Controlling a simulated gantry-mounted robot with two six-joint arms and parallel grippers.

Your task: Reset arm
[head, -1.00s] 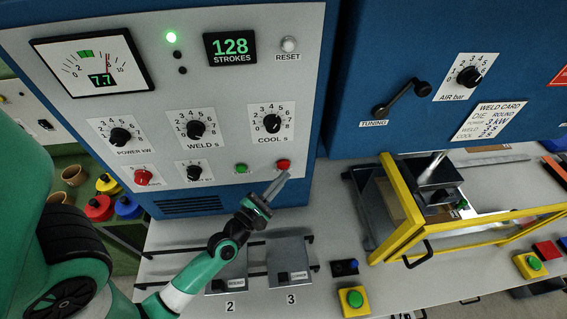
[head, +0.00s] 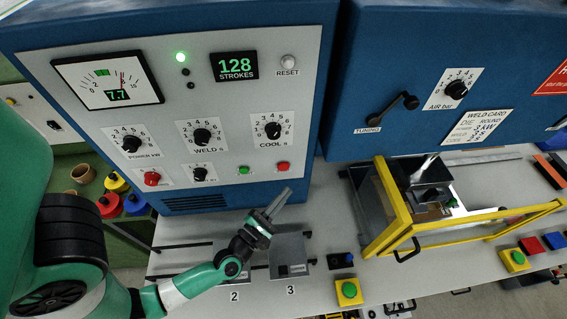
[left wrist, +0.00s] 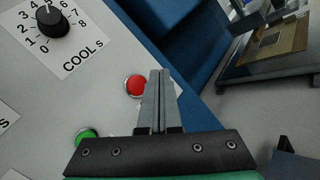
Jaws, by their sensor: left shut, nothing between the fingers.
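My left gripper (head: 282,197) is shut and empty. Its grey fingers point up and right, just below the machine's front panel (head: 232,95). The red button (head: 283,167) on the panel lies a little above the fingertips, with a visible gap in the head view. In the left wrist view the shut fingers (left wrist: 160,74) overlap the right side of the red button (left wrist: 134,86). The green button (head: 243,170) is left of the red one. My right gripper is not in view.
Below the arm are grey slides marked 2 and 3 (head: 290,262). A yellow box with a green button (head: 349,292) stands right of them. A yellow-framed guard (head: 398,200) is farther right. Dials, including COOL (head: 273,130), stick out from the panel.

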